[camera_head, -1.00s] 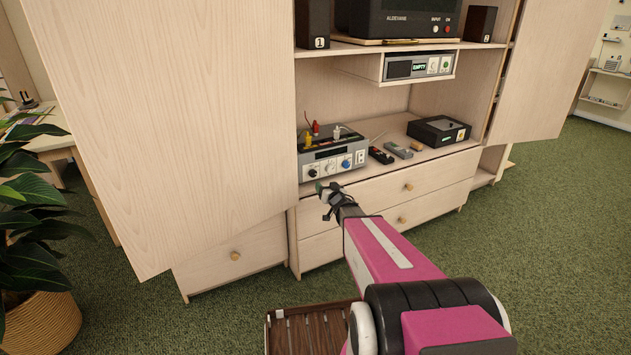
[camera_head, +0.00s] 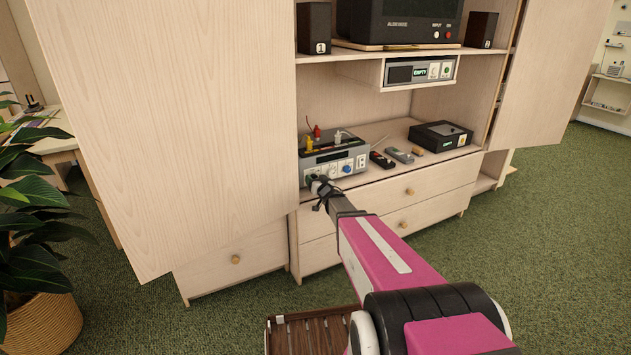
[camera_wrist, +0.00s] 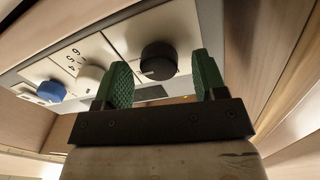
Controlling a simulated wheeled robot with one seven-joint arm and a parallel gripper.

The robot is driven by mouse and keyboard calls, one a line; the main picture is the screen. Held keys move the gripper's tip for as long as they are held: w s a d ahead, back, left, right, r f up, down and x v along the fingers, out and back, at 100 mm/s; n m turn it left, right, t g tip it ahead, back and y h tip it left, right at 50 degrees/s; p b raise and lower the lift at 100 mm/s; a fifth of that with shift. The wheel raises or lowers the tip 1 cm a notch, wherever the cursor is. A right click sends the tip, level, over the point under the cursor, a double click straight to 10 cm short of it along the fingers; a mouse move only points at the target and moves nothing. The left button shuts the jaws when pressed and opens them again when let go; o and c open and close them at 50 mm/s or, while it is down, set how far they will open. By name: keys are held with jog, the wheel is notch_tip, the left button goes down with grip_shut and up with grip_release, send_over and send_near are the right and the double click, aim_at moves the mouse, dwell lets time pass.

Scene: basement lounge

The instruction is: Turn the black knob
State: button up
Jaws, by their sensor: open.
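The black knob (camera_wrist: 159,61) is a round dial on the grey front panel of a box-shaped device (camera_head: 333,157) on the cabinet shelf. In the wrist view the green fingers of my gripper (camera_wrist: 163,82) are spread wide, one on each side of the knob in the picture. I cannot tell whether the fingertips reach past the knob's face; no contact shows. In the head view my gripper (camera_head: 318,183) is at the left part of the device's front and hides the black knob.
A white knob (camera_wrist: 89,78) and a blue knob (camera_wrist: 51,91) sit beside the black one. Two remotes (camera_head: 382,159) (camera_head: 399,155) and a black box (camera_head: 440,136) lie to the right. The large cabinet door (camera_head: 165,130) stands open close on the left.

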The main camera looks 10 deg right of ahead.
jog(key=shift+w, duration=0.15)
jog(key=c, duration=0.9)
jog(key=shift+n, duration=0.3)
jog(key=n, duration=0.4)
jog(key=shift+a, duration=0.1)
jog(key=shift+f+n, duration=0.1)
jog(key=shift+n, duration=2)
jog(key=shift+t, duration=0.3)
jog(key=o, duration=0.9)
